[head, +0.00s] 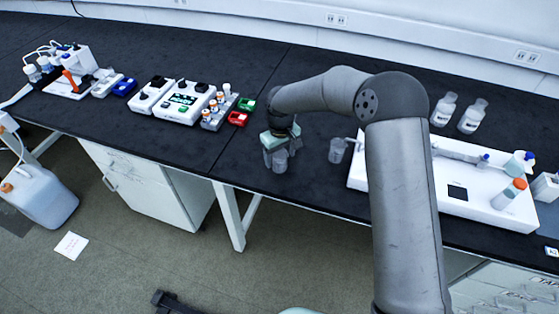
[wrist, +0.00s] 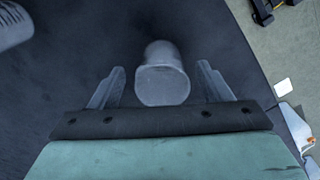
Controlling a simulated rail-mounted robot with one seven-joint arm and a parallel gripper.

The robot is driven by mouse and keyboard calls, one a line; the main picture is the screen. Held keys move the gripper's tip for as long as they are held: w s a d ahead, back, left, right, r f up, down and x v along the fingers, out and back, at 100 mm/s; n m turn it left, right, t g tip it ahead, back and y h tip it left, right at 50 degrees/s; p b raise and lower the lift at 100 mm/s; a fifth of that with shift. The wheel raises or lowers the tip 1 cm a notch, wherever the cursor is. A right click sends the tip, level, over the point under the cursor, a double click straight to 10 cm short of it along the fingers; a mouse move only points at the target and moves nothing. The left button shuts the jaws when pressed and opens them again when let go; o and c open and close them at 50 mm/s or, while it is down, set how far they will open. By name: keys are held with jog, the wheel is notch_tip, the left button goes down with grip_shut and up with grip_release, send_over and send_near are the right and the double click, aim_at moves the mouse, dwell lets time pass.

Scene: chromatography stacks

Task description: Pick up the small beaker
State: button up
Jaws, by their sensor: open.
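A small clear beaker (wrist: 163,82) stands between the two fingers of my gripper (wrist: 160,70) in the wrist view, with a visible gap on each side. My gripper is open and points down over the bench; it also shows in the head view (head: 278,158), where its fingers and the beaker overlap and are hard to tell apart. A second clear beaker (head: 337,150) stands on the bench to the right, apart from my gripper. Part of a clear vessel (wrist: 12,28) also shows at the upper left of the wrist view.
The black bench (head: 305,190) is clear around the gripper, with its front edge close. To the left are a vial rack (head: 220,108), red and green trays and a white instrument (head: 185,100). To the right is a long white platform (head: 455,195); two bottles (head: 472,117) stand behind.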

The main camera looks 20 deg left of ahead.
aim_at(279, 161)
jog(key=f, duration=0.3)
jog(key=shift+a+f, duration=0.2)
jog(key=shift+c, duration=0.2)
jog(key=c, duration=1)
jog(key=shift+r, duration=0.1)
